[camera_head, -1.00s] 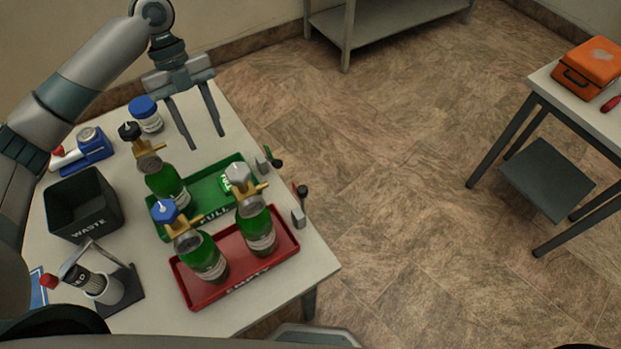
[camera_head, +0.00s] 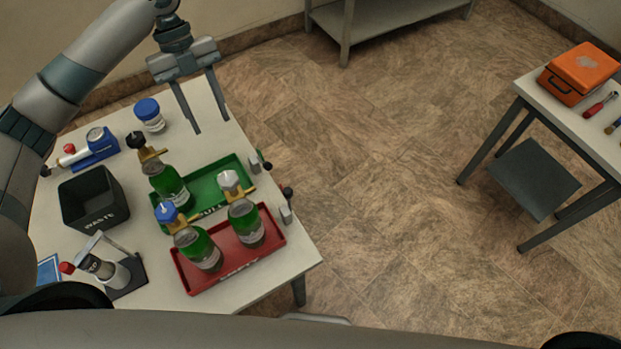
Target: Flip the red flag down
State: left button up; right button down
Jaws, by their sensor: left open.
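My left gripper (camera_head: 212,126) is open and empty, its two fingers pointing down above the far right side of the white table. A small grey bracket with a dark-knobbed lever (camera_head: 287,205) stands at the table's right edge beside the red tray (camera_head: 228,271); it appears to be the red flag, but little red shows and its position is hard to tell. A similar green-marked flag bracket (camera_head: 259,163) stands beside the green tray (camera_head: 207,212). The gripper is apart from both, farther back. My right gripper is not in view.
Two green bottles (camera_head: 198,249) stand in the red tray and one (camera_head: 168,185) in the green tray. A black waste bin (camera_head: 93,199), a blue-lidded jar (camera_head: 149,114) and a blue device (camera_head: 96,150) occupy the left side. Open floor lies right of the table.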

aim_at(289, 193)
jog(key=k+l, duration=0.1)
jog(key=l, duration=1.9)
jog(key=k, duration=0.05)
